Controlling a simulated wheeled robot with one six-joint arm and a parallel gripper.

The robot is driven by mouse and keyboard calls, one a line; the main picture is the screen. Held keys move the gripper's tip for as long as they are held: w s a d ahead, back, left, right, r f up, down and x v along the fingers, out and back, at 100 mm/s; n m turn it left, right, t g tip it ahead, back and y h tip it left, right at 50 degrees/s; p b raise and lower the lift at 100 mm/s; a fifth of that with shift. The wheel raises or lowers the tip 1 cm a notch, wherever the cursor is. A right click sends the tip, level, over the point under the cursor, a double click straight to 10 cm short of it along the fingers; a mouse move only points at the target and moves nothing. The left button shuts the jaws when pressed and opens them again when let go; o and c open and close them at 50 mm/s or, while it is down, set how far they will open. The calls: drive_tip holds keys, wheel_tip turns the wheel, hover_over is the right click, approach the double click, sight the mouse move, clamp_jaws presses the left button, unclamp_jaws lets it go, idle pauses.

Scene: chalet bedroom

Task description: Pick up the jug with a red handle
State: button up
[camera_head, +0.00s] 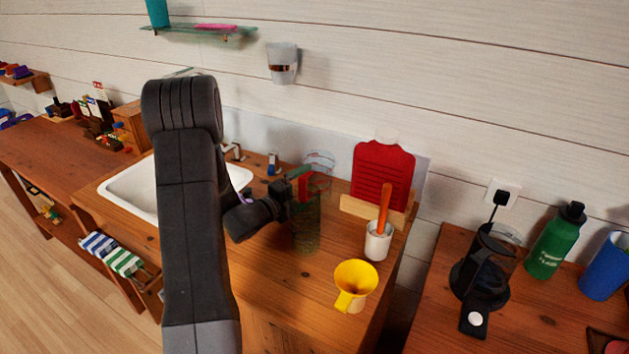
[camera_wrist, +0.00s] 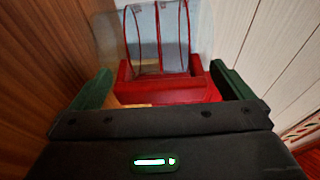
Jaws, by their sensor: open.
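The clear jug (camera_wrist: 142,38) with red bands and a red handle (camera_wrist: 170,90) fills the middle of the wrist view. My gripper (camera_wrist: 164,86) is open, with one green finger on each side of the red part. I cannot tell whether either finger touches it. In the head view, my gripper (camera_head: 298,182) is over the wooden counter, right of the sink. A clear rim (camera_head: 319,160) and a bit of red show behind and beside it. The jug is partly hidden there by my gripper.
A greenish see-through vessel (camera_head: 307,228) stands just below my gripper. A red board (camera_head: 382,172), a white cup (camera_head: 378,243) with an orange-handled tool, and a yellow funnel-like cup (camera_head: 356,281) stand to the right. The white sink (camera_head: 125,190) lies left. Bare counter (camera_head: 270,285) shows in front.

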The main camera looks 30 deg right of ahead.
drive_tip(key=shift+c, duration=0.2)
drive_tip(key=c, duration=1.2)
drive_tip(key=shift+o, duration=0.2)
